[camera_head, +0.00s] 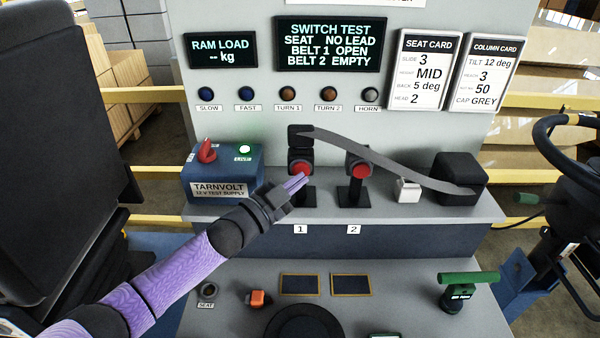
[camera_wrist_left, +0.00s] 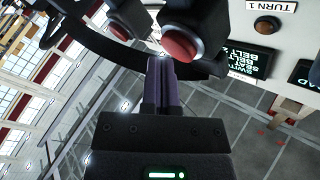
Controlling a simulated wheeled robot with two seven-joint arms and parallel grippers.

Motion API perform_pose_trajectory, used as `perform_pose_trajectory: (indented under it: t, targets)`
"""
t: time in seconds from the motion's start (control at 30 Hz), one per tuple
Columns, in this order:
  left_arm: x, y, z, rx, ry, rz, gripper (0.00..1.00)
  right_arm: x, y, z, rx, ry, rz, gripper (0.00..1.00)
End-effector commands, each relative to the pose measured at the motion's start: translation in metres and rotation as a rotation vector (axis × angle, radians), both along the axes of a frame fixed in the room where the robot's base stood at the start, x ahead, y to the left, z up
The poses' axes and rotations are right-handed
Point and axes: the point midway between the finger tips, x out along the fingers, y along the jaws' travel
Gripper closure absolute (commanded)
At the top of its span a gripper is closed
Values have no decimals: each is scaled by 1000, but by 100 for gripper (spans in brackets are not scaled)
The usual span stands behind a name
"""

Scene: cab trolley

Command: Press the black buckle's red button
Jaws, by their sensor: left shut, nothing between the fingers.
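A black buckle (camera_head: 300,158) with a red button (camera_head: 303,169) stands on the shelf above label 1. A black belt tongue (camera_head: 299,134) sits at its top. A second dark buckle (camera_head: 358,172) with a red button (camera_head: 362,170) stands above label 2. My left gripper (camera_head: 297,184) is shut and empty, its purple fingers close to buckle 1's button. In the left wrist view the fingertips (camera_wrist_left: 160,64) are beside that large red button (camera_wrist_left: 180,46); whether they touch it I cannot tell. The other button (camera_wrist_left: 118,31) is further left. My right gripper is out of view.
A grey strap (camera_head: 385,150) runs from the tongue to a black box (camera_head: 459,178) on the right, above a white block (camera_head: 407,190). A blue supply box (camera_head: 222,178) stands left. The display (camera_head: 331,44) reads BELT 1 OPEN, BELT 2 EMPTY. A steering wheel (camera_head: 570,150) is far right.

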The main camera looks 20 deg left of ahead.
Motion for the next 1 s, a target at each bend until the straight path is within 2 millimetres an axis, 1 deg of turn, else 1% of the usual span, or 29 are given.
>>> perform_pose_trajectory:
  t: [0.03,0.83,1.0]
  targets:
    - [4,4,9,15,-30,7,100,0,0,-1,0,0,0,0]
    - [8,6,8,20,-28,10,100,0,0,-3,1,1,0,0]
    - [5,5,9,19,-28,8,100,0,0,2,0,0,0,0]
